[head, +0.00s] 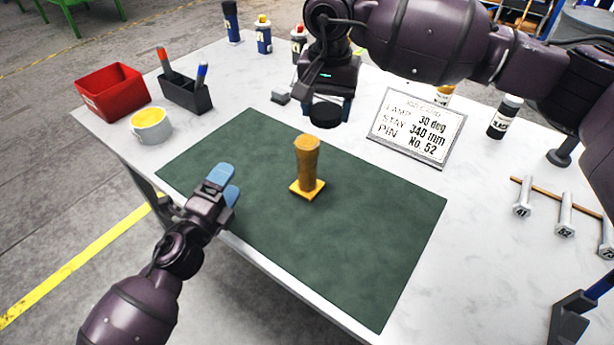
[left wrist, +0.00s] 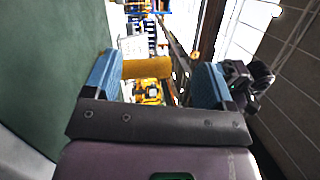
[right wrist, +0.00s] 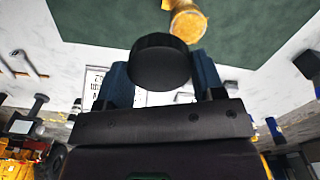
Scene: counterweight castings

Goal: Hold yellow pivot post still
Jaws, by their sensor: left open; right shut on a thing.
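The yellow pivot post (head: 307,165) stands upright on its square base on the green mat (head: 375,215). It also shows between the fingers in the left wrist view (left wrist: 148,70) and at the top of the right wrist view (right wrist: 187,24). My left gripper (head: 223,183) is open, with blue fingers, over the mat's left edge. It is left of the post and apart from it. My right gripper (head: 328,104) is shut on a round black piece (right wrist: 160,62), held in the air behind and above the post.
A sign (head: 417,128) stands behind the mat on the right. A red bin (head: 113,92), a pen holder (head: 186,97) and a cup with yellow contents (head: 151,127) are at the left. The mat around the post is clear.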

